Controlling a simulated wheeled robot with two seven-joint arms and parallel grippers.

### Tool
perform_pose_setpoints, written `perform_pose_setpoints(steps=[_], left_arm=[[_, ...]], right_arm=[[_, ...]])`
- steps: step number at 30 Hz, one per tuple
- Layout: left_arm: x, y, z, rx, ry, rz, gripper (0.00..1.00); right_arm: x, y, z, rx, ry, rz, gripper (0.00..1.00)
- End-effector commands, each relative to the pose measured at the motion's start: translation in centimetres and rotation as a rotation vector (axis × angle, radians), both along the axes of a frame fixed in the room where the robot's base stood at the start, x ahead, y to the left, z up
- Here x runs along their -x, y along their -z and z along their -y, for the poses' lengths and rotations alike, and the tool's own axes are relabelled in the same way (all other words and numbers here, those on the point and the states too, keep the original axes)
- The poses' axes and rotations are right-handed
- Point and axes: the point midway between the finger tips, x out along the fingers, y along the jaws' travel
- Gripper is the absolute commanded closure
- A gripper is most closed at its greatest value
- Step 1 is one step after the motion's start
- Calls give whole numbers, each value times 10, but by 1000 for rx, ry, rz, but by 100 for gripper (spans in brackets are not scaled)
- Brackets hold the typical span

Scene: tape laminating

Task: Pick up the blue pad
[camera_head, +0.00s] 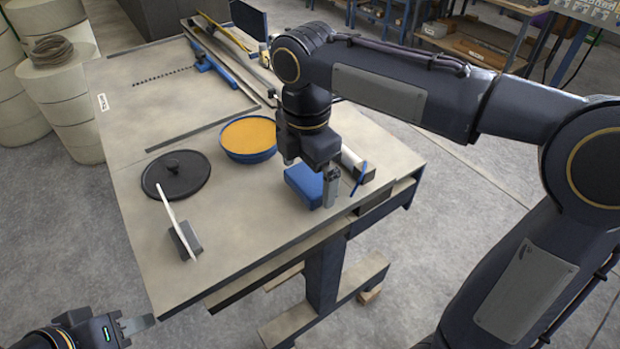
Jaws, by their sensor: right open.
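The blue pad (301,188) is a small block lying on the workbench near its right front edge. My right gripper (322,182) reaches down over the pad from above and is open. One grey finger stands at the pad's right side; the other finger is mostly hidden behind the wrist and pad. I cannot tell whether the fingers touch the pad. My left gripper (138,325) is low at the bottom left, in front of the bench and away from the pad. Only part of its fingers shows, so its opening is unclear.
The workbench (240,235) holds a blue bowl of orange material (248,137), a black round lid (176,174) and a grey block with a white strip (184,240). A light cylinder (352,160) and a thin blue stick (358,178) lie right of the pad.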

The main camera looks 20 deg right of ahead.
Motion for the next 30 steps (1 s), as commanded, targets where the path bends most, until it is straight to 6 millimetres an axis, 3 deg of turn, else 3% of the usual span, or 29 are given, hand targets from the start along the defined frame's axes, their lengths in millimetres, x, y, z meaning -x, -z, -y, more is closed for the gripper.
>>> perform_pose_setpoints(steps=[3,11,20,30], left_arm=[[0,0,0,0,0,0,64],[0,0,0,0,0,0,64],[0,0,0,0,0,0,64],[0,0,0,0,0,0,64]], right_arm=[[0,11,0,1,0,-1,0],[0,12,0,0,0,0,1],[0,12,0,0,0,0,41],[0,8,0,-1,0,2,41]])
